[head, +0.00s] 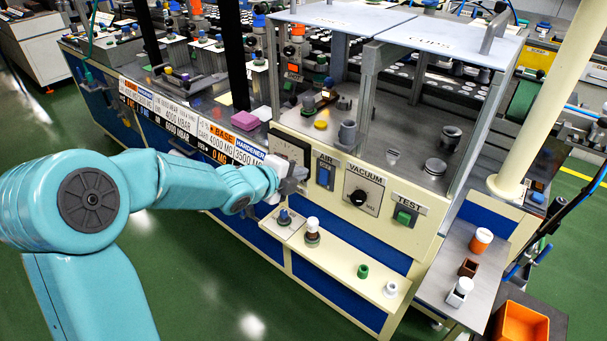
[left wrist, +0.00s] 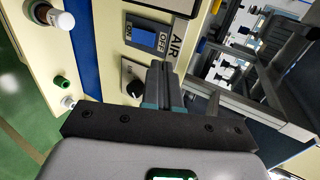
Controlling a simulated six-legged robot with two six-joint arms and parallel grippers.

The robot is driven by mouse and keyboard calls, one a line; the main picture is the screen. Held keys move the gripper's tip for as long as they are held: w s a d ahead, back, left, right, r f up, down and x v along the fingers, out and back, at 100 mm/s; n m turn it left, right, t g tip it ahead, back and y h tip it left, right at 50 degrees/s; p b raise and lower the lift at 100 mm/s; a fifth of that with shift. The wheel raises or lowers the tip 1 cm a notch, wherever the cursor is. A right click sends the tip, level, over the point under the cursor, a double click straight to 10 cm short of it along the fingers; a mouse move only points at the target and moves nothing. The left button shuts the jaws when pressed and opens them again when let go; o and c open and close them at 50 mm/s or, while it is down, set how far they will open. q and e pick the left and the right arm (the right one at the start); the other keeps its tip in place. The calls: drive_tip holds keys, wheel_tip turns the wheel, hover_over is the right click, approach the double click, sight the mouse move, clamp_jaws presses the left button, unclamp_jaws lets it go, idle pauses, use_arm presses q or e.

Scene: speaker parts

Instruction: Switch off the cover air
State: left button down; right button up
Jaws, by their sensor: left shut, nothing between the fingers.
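The AIR switch (head: 324,176) is a blue rocker on the cream front panel, under a label reading AIR. It also shows in the left wrist view (left wrist: 145,40), with ON marked at one end and OFF at the other; which end is pressed I cannot tell. My left gripper (head: 298,182) is in front of the panel, just left of the switch in the head view. In the left wrist view its fingers (left wrist: 166,84) are shut and empty, pointing toward the panel near the switch. Contact with the switch is not visible. My right gripper is not in view.
Right of the switch are the black VACUUM knob (head: 358,197) and the green TEST button (head: 404,217). A cream ledge (head: 335,268) below holds several small parts. A metal-framed enclosure (head: 345,22) rises above the panel. An orange bin (head: 521,322) stands at lower right.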

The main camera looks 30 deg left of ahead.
use_arm(q)
drive_tip(key=v, duration=0.2)
drive_tip(key=r+p+v, duration=0.1)
drive_tip(key=v, duration=0.2)
drive_tip(key=shift+w, duration=0.25)
drive_tip(key=shift+s, duration=0.1)
